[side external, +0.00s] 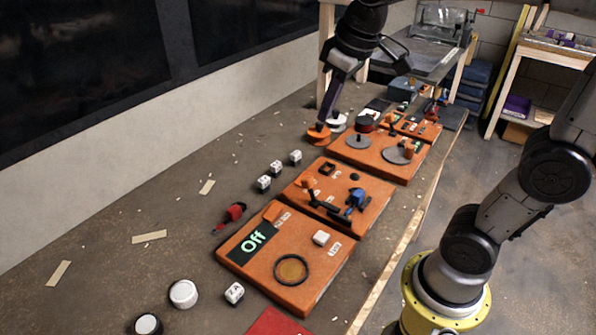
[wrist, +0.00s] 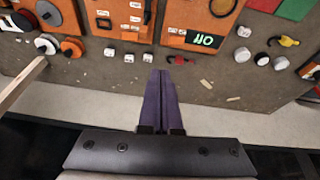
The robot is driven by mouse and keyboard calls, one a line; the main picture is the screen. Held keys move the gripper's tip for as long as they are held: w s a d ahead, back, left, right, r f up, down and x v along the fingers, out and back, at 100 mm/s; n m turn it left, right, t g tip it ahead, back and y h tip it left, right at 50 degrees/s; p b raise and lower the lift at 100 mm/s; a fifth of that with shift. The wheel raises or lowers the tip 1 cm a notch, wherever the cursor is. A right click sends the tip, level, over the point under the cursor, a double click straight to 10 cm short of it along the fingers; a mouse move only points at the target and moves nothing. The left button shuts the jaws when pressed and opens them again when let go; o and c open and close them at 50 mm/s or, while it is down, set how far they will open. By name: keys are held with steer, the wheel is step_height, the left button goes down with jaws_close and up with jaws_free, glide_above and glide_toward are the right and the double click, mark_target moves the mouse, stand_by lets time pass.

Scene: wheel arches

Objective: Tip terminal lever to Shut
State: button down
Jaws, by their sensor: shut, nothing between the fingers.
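The second orange board (side external: 372,219) carries a black lever with an orange knob (side external: 309,184) and a blue clamp-like lever (side external: 355,198). Labels there are too small to read, so I cannot tell which is the terminal lever. The wrist view cuts off most of this board (wrist: 125,30). My gripper (side external: 322,120) is shut and empty, its purple fingers pointing down, high at the wall side of the bench. In the wrist view my gripper (wrist: 160,74) is over bare bench, apart from the boards.
The nearest board has a dark display (side external: 253,241) reading "Off". White dice (side external: 276,167), a red tool (side external: 234,213) and white caps (side external: 183,293) lie loose. An orange disc (side external: 318,136) and more boards (side external: 405,173) are farther back.

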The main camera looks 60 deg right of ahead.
mark_target(311, 191)
steer(key=w+d+f+g, duration=0.2)
steer(key=w+f, duration=0.5)
steer(key=w+d+f+g, duration=0.2)
steer(key=w+d+f, duration=0.1)
steer(key=w+f, duration=0.4)
steer(key=shift+w+d+f+m, duration=0.3)
steer(key=shift+f+m, duration=0.05)
steer(key=shift+m, duration=0.05)
steer(key=f, duration=1)
steer(key=shift+s, duration=0.3)
steer(key=shift+s+r, duration=0.25)
steer(key=shift+s, duration=0.3)
steer(key=shift+s+r, duration=0.25)
steer(key=shift+s, duration=0.25)
steer(key=shift+s+r, duration=0.3)
steer(key=shift+s, duration=0.45)
steer(key=shift+s+r, duration=0.1)
